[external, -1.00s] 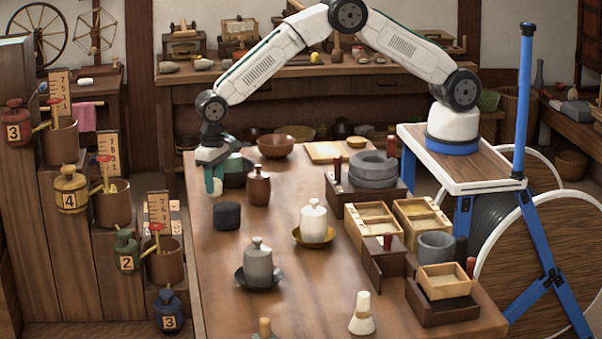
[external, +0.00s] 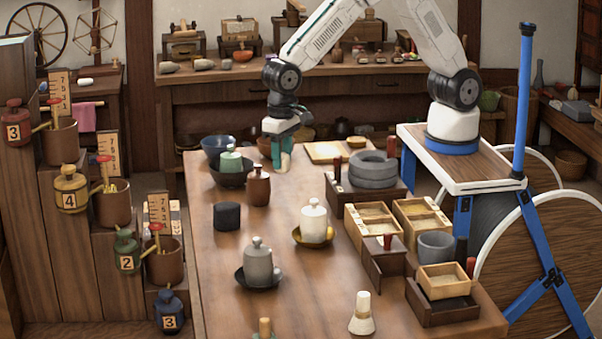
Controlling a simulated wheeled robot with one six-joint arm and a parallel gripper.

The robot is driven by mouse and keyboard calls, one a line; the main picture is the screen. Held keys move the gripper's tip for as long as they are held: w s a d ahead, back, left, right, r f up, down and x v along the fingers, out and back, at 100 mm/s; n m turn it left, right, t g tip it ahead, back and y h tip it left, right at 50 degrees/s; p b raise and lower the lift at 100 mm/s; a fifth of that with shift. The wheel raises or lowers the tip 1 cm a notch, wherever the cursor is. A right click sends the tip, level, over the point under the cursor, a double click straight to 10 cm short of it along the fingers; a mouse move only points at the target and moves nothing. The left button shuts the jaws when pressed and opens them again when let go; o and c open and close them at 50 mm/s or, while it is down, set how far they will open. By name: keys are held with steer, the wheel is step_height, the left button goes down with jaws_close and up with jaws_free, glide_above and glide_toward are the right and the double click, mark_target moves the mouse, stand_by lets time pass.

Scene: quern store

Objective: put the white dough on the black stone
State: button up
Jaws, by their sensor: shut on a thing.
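My gripper (external: 281,158) points down at the far end of the long table, in front of a brown bowl (external: 266,147). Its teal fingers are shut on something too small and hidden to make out. I cannot clearly see white dough on the table. A short black cylinder, perhaps the black stone (external: 227,216), stands on the left part of the table, nearer the camera than my gripper. Its top looks bare. Dark grey ring stones (external: 373,169) lie stacked on a brown box to the right.
A brown jar (external: 258,186), a green jar (external: 231,161) in a dark bowl, a blue bowl (external: 215,147), a white jar (external: 313,216) on a yellow dish and a grey jar (external: 258,263) stand around the black cylinder. Wooden boxes (external: 372,222) fill the right side.

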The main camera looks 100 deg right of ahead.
steer(key=shift+s+d+f+m, duration=0.25)
steer(key=shift+s+f+m, duration=0.15)
steer(key=shift+s+f, duration=0.2)
steer(key=shift+w, duration=0.4)
glide_above(226, 204)
steer(key=shift+s+f, duration=0.15)
steer(key=shift+f, duration=2.4)
steer(key=o, duration=1)
steer(key=shift+f, duration=0.1)
step_height(226, 204, up, 12)
